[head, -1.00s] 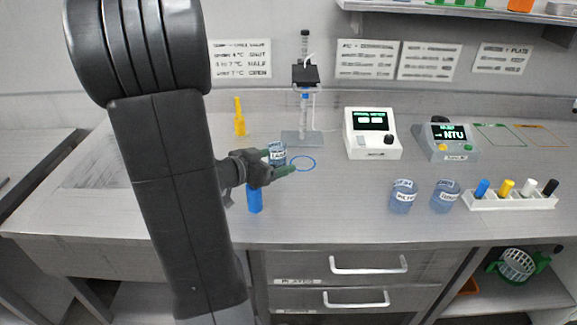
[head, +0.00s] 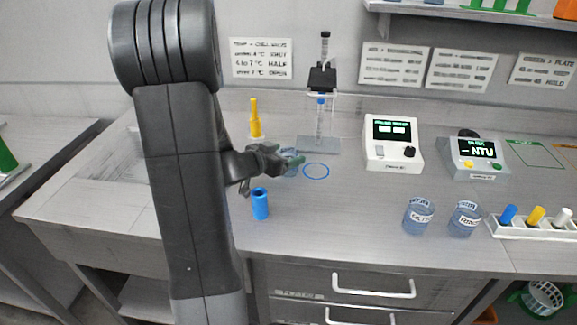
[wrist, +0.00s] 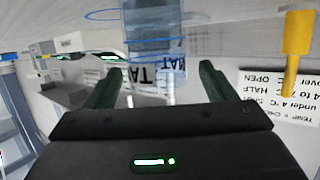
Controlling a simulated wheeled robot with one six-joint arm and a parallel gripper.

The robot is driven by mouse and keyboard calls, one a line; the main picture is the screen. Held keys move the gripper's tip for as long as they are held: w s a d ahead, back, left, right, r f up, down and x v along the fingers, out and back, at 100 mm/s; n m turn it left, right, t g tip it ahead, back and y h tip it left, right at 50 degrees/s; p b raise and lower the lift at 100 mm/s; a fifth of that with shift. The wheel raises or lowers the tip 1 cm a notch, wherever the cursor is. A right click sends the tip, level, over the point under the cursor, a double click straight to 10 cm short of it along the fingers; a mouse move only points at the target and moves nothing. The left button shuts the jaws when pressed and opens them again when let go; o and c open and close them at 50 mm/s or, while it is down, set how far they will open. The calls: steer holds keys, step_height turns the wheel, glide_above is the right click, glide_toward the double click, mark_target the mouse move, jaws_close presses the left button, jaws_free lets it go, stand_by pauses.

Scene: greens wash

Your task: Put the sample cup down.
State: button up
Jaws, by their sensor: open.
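The sample cup (head: 291,157) is a clear bluish cup with a white label, and it appears to stand on the counter just left of the blue ring outline (head: 316,171). My gripper (head: 289,161) is open around or just short of the cup and hides part of it in the head view. In the upside-down wrist view the cup (wrist: 156,45) shows between and beyond the two spread green fingers (wrist: 158,82), with gaps on both sides. Its label is only partly readable.
A stand (head: 320,145), a white meter (head: 393,145), two labelled cups (head: 419,217) and a marker rack (head: 535,228) are to the right.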

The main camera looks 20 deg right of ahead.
mark_target(295, 151)
steer(key=x, duration=0.3)
steer(key=shift+d+f, duration=0.2)
steer(key=shift+d, duration=0.1)
steer(key=c, duration=1.2)
steer(key=shift+r, duration=0.2)
